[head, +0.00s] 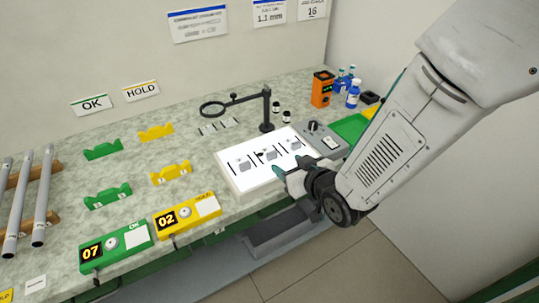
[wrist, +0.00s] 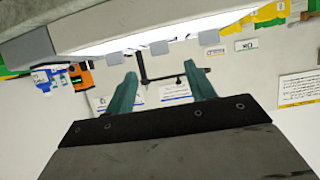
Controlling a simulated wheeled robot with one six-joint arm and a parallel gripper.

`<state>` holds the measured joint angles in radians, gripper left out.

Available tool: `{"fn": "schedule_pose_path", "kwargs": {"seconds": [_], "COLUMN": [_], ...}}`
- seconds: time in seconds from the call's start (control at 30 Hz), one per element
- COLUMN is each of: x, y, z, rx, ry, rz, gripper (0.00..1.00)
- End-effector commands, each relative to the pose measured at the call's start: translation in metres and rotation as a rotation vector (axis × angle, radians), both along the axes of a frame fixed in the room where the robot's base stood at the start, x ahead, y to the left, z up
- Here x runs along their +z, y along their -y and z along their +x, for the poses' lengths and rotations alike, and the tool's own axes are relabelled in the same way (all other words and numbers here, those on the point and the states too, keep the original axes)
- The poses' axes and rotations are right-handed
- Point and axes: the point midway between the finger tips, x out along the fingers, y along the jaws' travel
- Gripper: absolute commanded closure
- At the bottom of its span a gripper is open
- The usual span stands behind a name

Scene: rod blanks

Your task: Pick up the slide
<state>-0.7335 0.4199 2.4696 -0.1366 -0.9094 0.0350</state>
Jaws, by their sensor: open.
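A white lit panel (head: 237,181) lies on the bench with several small grey pieces on it, one of them a grey block (head: 269,155), between black marks. A small flat pale strip (head: 218,126) lies under the magnifier. I cannot tell which of these is the slide. My gripper (head: 291,168) is open, with teal fingers at the panel's front right edge. In the wrist view the gripper (wrist: 163,84) is empty between its fingers. The panel's bright edge (wrist: 90,50) and grey pieces (wrist: 159,48) show beyond the fingertips, apart from them.
A magnifier on a black stand (head: 267,108) stands behind the panel. A grey control box (head: 322,138), an orange device (head: 322,89) and blue bottles (head: 353,95) are to the right. Green (head: 108,197) and yellow holders (head: 171,174), and metal rods (head: 43,195), are left. Bench space between is clear.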

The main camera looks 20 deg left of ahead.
Motion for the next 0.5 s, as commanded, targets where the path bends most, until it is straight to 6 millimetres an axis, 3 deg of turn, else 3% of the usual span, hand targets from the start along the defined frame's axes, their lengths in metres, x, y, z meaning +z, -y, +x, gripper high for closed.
{"fn": "schedule_pose_path", "kwargs": {"seconds": [0.27, 0.5], "x": [-0.012, -0.024], "y": [-0.023, -0.041], "z": [0.012, 0.038], "rx": [0.014, 0.012], "ry": [0.010, 0.011], "rz": [0.016, 0.016], "gripper": [0.45, 0.45]}}
